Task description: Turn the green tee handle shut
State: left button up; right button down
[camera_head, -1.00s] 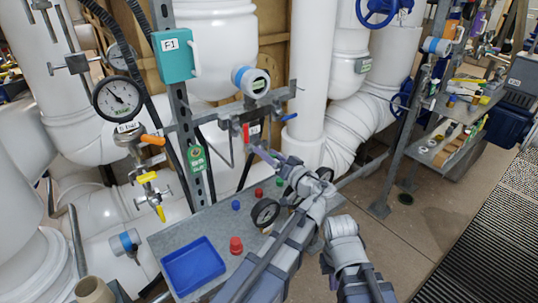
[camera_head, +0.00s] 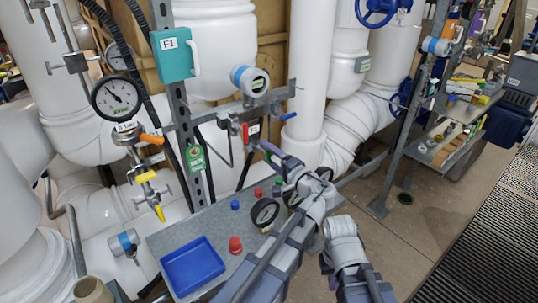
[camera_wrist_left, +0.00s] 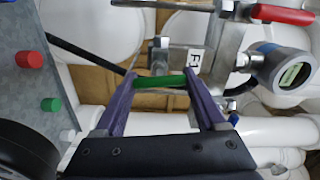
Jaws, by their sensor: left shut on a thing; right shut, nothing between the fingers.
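The green tee handle (camera_wrist_left: 160,82) is a green bar lying across between the two purple fingers of my left gripper (camera_wrist_left: 163,88) in the left wrist view. The fingers are shut on it, one at each end of the bar. In the head view, my left gripper (camera_head: 270,153) is at the pipework below the red handle. The fingers hide part of the fitting there.
A red lever (camera_wrist_left: 284,14) and a blue-banded gauge (camera_wrist_left: 283,70) are close to the handle. A grey panel with a blue tray (camera_head: 193,266), red knob (camera_head: 235,245) and dial (camera_head: 265,212) lies below. A steel post (camera_head: 185,110) stands left.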

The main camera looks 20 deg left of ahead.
pick_arm(q)
jog(key=shift+f+m, duration=0.1)
jog(key=shift+m, duration=0.9)
jog(key=o, duration=1.3)
